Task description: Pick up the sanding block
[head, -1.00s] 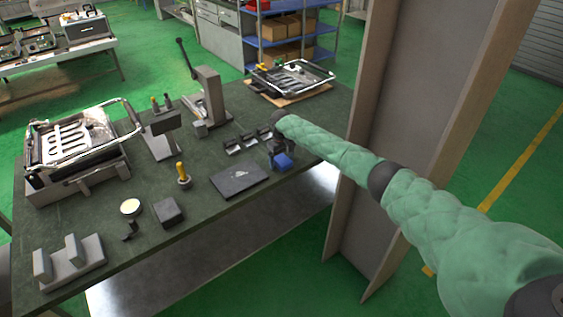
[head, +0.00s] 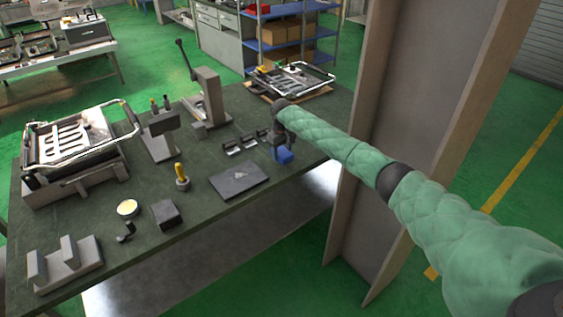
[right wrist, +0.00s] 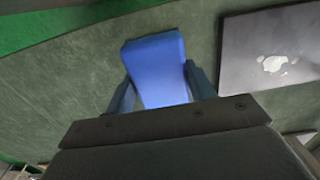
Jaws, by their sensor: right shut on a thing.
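The sanding block, a small blue block (head: 284,154), is at the right side of the dark green workbench in the head view. In the right wrist view the blue block (right wrist: 157,70) stands between the two fingers, with a finger against each side. My right gripper (head: 282,147) is shut on it from above and partly hides it in the head view. The fingers also show in the right wrist view (right wrist: 160,95). I cannot tell for sure whether the block is clear of the bench top. My left gripper is not in view.
A dark flat plate (head: 239,180) lies left of the block, and black brackets (head: 246,142) stand behind it. A yellow-handled tool (head: 182,178), a dark box (head: 166,214) and a metal fixture (head: 66,262) are farther left. A tall grey post (head: 405,130) rises right of the bench.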

